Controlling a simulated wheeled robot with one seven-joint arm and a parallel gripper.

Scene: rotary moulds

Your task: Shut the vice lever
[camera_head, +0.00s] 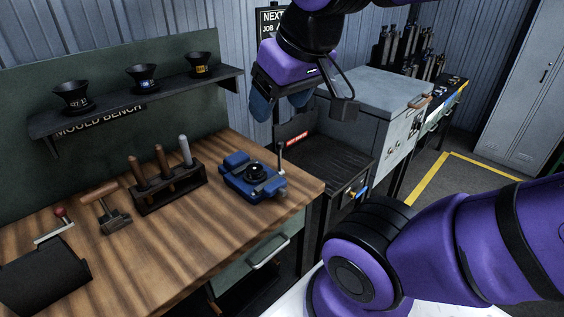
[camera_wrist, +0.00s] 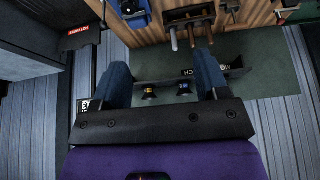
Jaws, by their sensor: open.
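A blue vice (camera_head: 245,178) with a dark round piece on top sits near the right front corner of the wooden bench. A thin grey lever (camera_head: 281,159) stands roughly upright at the vice's right end. The vice is partly in the wrist view (camera_wrist: 134,12), at the top edge; its lever is not clear there. My gripper (camera_head: 281,112) is high above and behind the vice's right end in the head view, apart from the lever. Its two blue fingers are spread and empty, and this also shows in the wrist view (camera_wrist: 161,68).
A wooden rack of handled tools (camera_head: 168,187) stands left of the vice, with a mallet-like tool (camera_head: 112,215) further left. A shelf (camera_head: 140,97) with several black funnels runs along the back. A dark cabinet (camera_head: 328,165) and a grey chest (camera_head: 375,105) stand right of the bench.

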